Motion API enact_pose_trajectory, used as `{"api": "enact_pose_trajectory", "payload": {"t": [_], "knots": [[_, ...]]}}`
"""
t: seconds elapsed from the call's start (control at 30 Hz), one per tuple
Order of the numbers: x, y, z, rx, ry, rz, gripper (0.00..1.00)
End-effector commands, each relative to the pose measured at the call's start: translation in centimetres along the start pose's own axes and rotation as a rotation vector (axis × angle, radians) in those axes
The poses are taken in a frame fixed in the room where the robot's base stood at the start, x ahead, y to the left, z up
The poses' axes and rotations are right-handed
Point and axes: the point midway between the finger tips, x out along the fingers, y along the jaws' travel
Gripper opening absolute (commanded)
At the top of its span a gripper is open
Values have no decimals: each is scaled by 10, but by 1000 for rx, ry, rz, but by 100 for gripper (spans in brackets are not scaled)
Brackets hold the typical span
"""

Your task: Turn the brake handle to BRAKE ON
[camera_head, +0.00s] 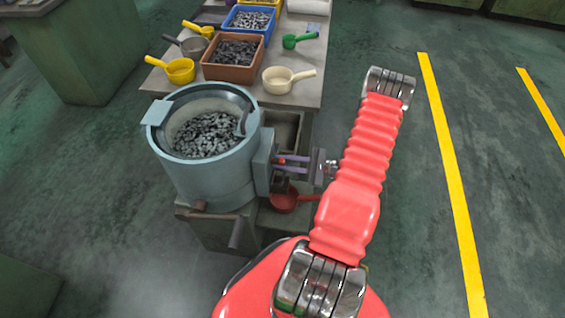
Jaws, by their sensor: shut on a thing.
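The grey-blue machine has a round bowl (205,105) full of small dark metal pieces. A box-like housing (264,160) is on the bowl's right side. My gripper (284,163) comes in from the right, with its two purplish fingers close to this housing. The fingers are shut on the brake handle, which is small here and mostly hidden by the fingers and the housing. Its exact angle and any BRAKE ON marking cannot be made out.
A red scoop (284,199) lies just below my gripper. A bar with a grip (236,233) juts out at the machine's lower front. The table behind holds a brown bin (233,73), a blue bin (232,22) and several scoops. The floor at right is clear, with yellow lines (450,175).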

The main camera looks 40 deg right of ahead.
Motion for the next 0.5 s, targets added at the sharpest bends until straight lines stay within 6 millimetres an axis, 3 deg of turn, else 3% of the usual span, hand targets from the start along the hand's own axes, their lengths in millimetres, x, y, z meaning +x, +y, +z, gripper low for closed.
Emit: {"api": "enact_pose_trajectory", "payload": {"t": [0.5], "knots": [[-1,2,-1,-34,2,2,0]]}}
